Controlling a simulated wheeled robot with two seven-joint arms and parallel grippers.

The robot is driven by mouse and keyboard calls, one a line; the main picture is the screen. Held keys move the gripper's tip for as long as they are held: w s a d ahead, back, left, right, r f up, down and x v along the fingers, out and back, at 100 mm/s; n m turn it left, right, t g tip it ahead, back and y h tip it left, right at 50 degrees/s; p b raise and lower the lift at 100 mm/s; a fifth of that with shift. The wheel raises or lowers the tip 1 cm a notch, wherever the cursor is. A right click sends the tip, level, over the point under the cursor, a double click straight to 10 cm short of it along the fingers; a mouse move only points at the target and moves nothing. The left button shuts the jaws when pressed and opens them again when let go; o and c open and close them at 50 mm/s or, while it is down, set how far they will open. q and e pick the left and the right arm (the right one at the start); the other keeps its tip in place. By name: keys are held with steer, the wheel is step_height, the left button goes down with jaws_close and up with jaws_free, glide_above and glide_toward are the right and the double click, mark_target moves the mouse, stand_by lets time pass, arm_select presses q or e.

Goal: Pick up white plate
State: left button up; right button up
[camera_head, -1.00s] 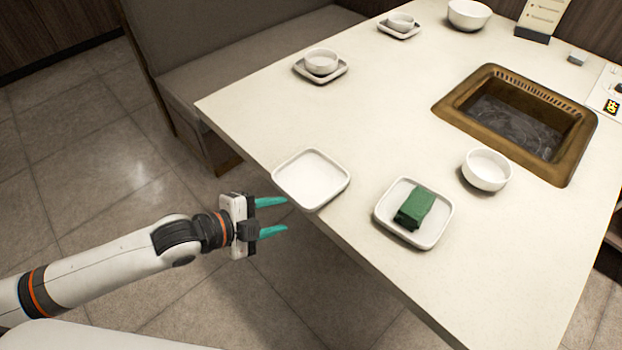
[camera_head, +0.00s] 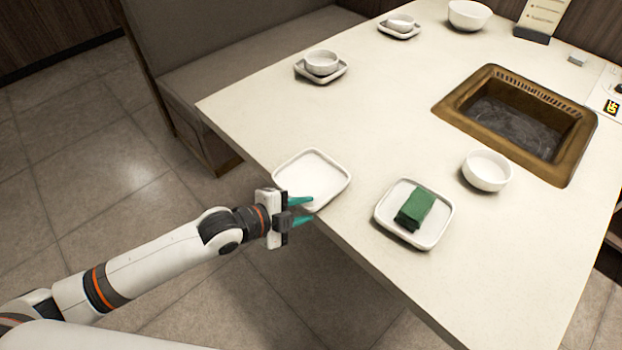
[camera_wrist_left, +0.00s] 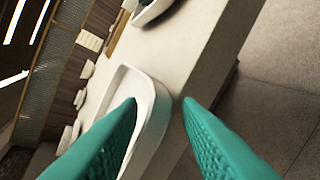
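An empty white square plate (camera_head: 313,176) lies at the table's near left edge in the head view. It also shows in the left wrist view (camera_wrist_left: 128,82), partly hidden by a finger. My left gripper (camera_head: 306,209) has teal fingers, open, at the plate's near rim. In the left wrist view the left gripper (camera_wrist_left: 160,103) has one finger overlapping the plate and the other over the table's edge; nothing is held. Whether a finger touches the rim I cannot tell. A second white plate (camera_head: 436,237) holds a green folded cloth (camera_head: 415,208). My right gripper is not in view.
A white bowl (camera_head: 487,170) stands beside the sunken brown grill (camera_head: 452,101). Small plates with bowls (camera_head: 321,62) and a larger bowl (camera_head: 468,15) stand farther back. A bench (camera_head: 230,60) runs along the far left side. The tabletop between them is clear.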

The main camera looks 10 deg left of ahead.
arm_select(q)
jaws_close()
stand_by(0.3)
